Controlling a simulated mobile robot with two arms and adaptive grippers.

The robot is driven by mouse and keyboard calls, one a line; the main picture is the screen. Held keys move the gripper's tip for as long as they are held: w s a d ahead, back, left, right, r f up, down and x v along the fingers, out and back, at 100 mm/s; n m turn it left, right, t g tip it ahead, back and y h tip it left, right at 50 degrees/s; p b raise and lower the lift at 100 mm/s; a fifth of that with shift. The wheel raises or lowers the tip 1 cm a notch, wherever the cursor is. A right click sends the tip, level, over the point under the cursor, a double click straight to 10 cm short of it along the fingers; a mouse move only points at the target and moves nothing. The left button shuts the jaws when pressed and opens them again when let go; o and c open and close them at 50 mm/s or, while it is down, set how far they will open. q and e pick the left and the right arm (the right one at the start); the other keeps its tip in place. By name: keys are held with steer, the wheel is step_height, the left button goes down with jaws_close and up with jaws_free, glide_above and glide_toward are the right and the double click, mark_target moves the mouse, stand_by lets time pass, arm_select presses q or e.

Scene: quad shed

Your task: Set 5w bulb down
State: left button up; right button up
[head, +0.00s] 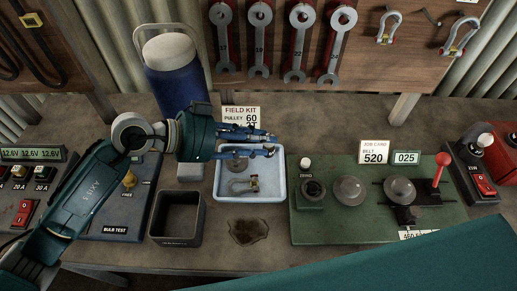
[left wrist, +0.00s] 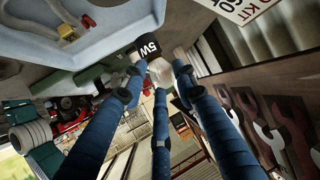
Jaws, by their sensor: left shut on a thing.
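My left gripper (head: 268,144) reaches in from the left with its blue fingers over the back part of the pale blue tray (head: 219,188). It is shut on the 5w bulb (left wrist: 150,46), which shows between the fingertips in the left wrist view, with a black band marked 5W and a pale glass end. The tray holds a small metal piece with a hook or cable. My right gripper is not in view.
An empty dark square bin (head: 159,241) stands left of the tray, beside the bulb test panel (head: 115,230). A green bench unit (head: 330,232) with domes and a red lever stands to the right. A blue flask (head: 176,95) and the field kit card (head: 241,112) stand behind. A dark stain lies in front.

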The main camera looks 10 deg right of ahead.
arm_select(q)
step_height(320, 180, down, 4)
steer(key=shift+r, duration=0.15)
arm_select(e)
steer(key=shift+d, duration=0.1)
arm_select(q)
steer(key=shift+f, duration=0.25)
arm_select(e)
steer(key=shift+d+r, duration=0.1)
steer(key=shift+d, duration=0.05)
arm_select(q)
steer(key=o, duration=1.1)
steer(key=shift+o, duration=0.2)
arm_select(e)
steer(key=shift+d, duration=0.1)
arm_select(q)
steer(key=shift+r, duration=0.1)
